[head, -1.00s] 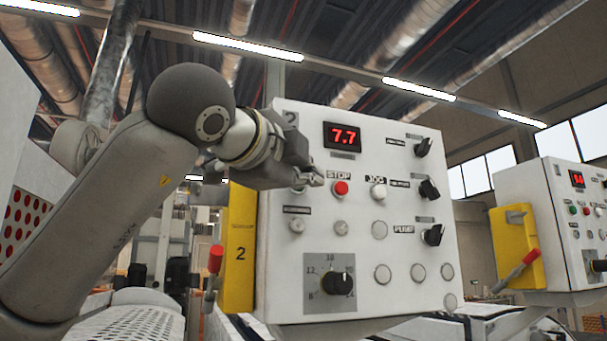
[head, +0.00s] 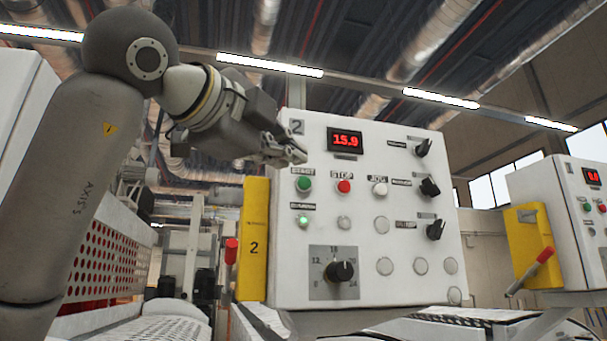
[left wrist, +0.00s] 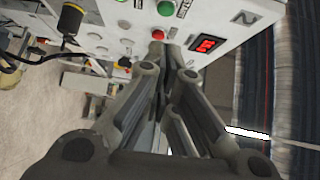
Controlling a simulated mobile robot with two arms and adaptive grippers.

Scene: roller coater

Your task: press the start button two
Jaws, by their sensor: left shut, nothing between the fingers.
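The control panel marked 2 (head: 380,290) is a white box standing upright ahead of me. Its green START button (head: 304,184) is at the upper left, in plain sight, with the red STOP button (head: 344,187) to its right. A small round lamp (head: 303,221) below START glows green. My left gripper (head: 296,152) is shut and empty, its fingertips above the START button and apart from it. In the left wrist view the shut fingers (left wrist: 168,72) reach toward the panel, where a red button (left wrist: 157,34) and green spots show. My right gripper is not in view.
The red display (head: 345,140) reads 15.9. A black knob (head: 340,271) sits low on the panel, and black switches line its right side. A yellow box (head: 254,240) with a red-handled lever (head: 231,252) adjoins the left side. Another similar panel (head: 579,215) stands at right.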

